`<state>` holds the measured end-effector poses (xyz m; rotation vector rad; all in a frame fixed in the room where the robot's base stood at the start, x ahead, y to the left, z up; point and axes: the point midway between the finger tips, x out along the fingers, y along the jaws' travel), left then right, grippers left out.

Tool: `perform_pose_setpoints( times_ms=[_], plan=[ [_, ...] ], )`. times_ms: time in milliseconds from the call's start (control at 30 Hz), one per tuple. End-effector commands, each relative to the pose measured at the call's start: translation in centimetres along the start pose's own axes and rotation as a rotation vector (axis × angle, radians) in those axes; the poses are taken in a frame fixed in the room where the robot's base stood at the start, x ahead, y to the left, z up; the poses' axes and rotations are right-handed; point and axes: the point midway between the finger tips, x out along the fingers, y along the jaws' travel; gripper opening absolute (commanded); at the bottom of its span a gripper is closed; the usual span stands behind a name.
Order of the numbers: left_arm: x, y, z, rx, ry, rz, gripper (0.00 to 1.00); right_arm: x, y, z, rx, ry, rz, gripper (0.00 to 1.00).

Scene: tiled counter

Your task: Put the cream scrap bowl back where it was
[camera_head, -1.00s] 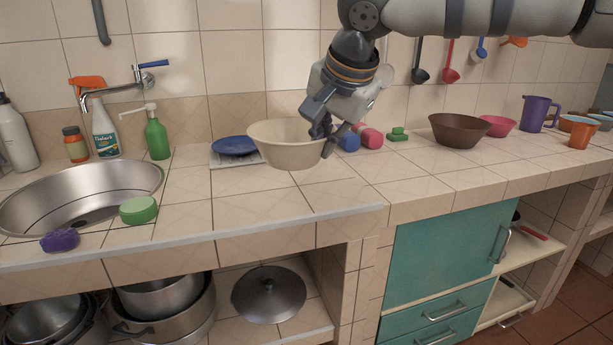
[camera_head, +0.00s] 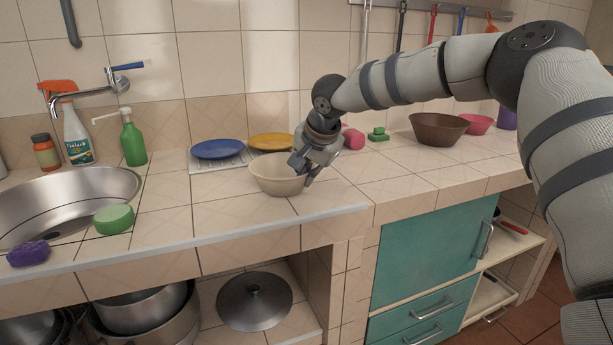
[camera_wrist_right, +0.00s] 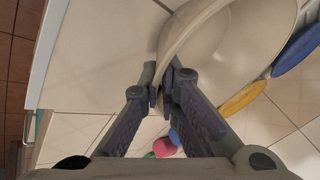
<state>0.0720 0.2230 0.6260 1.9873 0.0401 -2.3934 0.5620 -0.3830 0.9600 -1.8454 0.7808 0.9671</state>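The cream scrap bowl (camera_head: 272,181) is upright at the counter's front middle, in front of the blue and yellow plates. It looks to be on or very near the tiles; I cannot tell whether its base touches. My right gripper (camera_head: 301,169) is at the bowl's right side. In the wrist view my right gripper's fingertips (camera_wrist_right: 167,85) close on the rim of the bowl (camera_wrist_right: 215,60), one finger on each side of its wall. My left gripper is not in view.
A blue plate (camera_head: 218,149) and a yellow plate (camera_head: 271,141) lie behind the bowl. The sink (camera_head: 70,205), a green sponge (camera_head: 113,219) and a soap bottle (camera_head: 132,140) are left. A brown bowl (camera_head: 438,128) stands right. Tiles on both sides of the bowl are bare.

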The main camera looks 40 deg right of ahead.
Motion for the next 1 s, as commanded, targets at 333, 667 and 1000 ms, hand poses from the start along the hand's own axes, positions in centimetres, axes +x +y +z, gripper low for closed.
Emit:
perform_pose_setpoints(
  times_ms=[333,667,1000],
  plan=[
    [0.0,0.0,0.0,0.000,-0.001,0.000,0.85,0.2,0.1,0.1,0.001,-0.001,0.001,0.19],
    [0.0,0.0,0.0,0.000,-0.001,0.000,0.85,0.1,0.1,0.1,0.000,0.000,0.001,0.25],
    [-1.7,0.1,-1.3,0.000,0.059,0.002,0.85,-8.1,-0.3,-0.1,0.001,0.002,-0.011,0.25]
  ],
)
